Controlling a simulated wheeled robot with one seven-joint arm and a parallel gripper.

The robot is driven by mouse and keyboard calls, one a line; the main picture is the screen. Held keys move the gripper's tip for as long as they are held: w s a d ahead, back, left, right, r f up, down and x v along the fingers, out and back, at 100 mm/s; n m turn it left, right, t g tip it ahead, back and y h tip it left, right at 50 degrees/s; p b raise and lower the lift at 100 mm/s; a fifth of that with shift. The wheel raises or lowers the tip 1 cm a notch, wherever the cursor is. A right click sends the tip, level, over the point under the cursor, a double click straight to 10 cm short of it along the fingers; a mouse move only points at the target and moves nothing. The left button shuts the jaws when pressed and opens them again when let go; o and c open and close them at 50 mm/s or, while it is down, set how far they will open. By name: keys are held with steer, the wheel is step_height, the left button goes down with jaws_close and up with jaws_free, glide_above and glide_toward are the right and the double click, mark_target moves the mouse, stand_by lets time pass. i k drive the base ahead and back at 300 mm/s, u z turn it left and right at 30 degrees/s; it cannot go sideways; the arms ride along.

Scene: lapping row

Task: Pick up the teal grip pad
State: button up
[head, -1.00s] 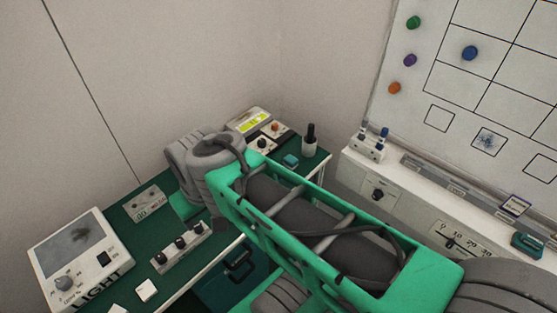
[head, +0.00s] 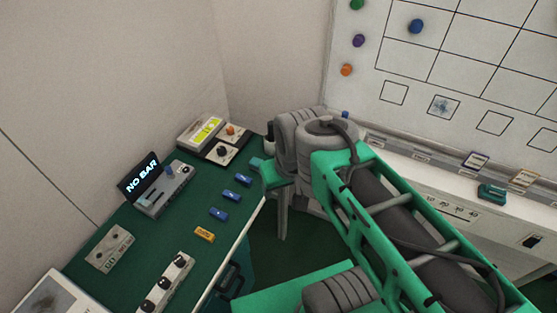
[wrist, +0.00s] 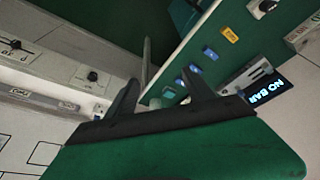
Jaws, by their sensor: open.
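A small teal block, which looks like the teal grip pad (head: 256,163), lies at the far right edge of the green bench in the head view, partly hidden by my arm. It also shows in the wrist view (wrist: 169,94), near the bench corner, beyond and between my fingertips. My gripper (wrist: 163,92) is open and empty in the wrist view, its two dark fingers spread wide and apart from the pad. In the head view my arm hides the fingers.
Several blue bars (head: 231,197) and an orange bar (head: 204,234) lie along the bench (head: 150,235) near the pad. A device with a "NO BAR" display (head: 141,180) and a yellow-screened box (head: 207,132) stand behind. The whiteboard cabinet is at right, with a floor gap between.

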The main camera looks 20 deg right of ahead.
mark_target(253, 164)
steer(key=u, duration=4.35)
steer(key=k, duration=0.95)
steer(key=z, duration=1.35)
